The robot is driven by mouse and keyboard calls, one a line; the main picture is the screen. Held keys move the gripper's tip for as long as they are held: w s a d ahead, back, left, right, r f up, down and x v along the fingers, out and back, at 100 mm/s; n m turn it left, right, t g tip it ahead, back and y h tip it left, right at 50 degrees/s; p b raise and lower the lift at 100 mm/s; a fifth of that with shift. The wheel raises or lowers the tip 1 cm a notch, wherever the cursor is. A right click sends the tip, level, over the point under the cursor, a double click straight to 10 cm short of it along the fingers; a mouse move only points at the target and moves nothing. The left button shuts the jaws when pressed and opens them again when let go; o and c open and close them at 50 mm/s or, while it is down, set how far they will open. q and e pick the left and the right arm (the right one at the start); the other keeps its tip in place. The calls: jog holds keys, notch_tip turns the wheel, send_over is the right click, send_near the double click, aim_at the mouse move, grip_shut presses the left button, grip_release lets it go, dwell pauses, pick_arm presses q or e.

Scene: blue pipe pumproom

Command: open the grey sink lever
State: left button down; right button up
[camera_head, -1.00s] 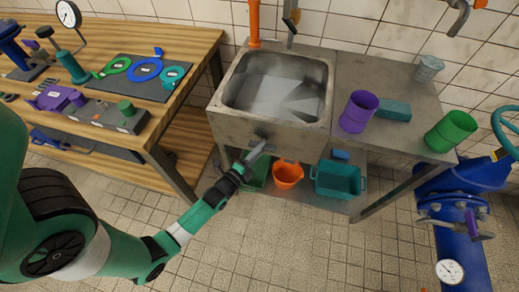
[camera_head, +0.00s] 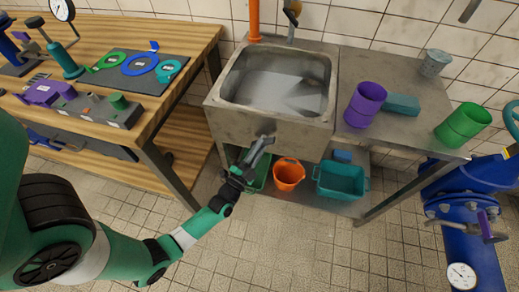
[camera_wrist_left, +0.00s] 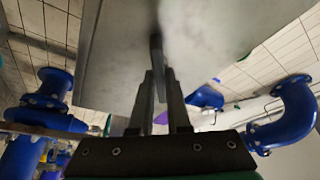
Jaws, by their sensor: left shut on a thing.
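The grey metal sink (camera_head: 225,122) has its basin open at the top and a plain front wall. A small grey lever (camera_wrist_left: 156,45) sticks out from the sink's front face. It shows between my fingertips in the left wrist view. My left gripper (camera_head: 262,147) reaches up to the front of the sink from below left. In the wrist view my left gripper (camera_wrist_left: 161,82) has its two fingers close together around the lever, shut on it. In the head view the fingers largely hide the lever. My right gripper is not in view.
Under the sink stand an orange bucket (camera_head: 289,174) and a teal crate (camera_head: 341,181). A purple cup (camera_head: 365,104) and a green cup (camera_head: 462,125) are on the counter. A wooden workbench (camera_head: 190,52) is at left, blue pipework (camera_head: 468,180) at right. The tiled floor in front is clear.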

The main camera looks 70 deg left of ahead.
pick_arm(q)
jog(key=shift+f+n+y+b, duration=0.1)
jog(key=shift+n+y+b, duration=0.15)
jog(key=shift+n+y, duration=0.5)
jog(key=shift+f+n+y+b, duration=0.1)
jog(key=shift+n+y+b, duration=0.15)
jog(key=shift+n, duration=0.9)
jog(key=c, duration=0.9)
grip_release()
jog(key=shift+w+r, duration=0.1)
jog(key=shift+r, duration=0.05)
jog(key=shift+p+v, duration=1.1)
jog(key=shift+v, duration=4.7)
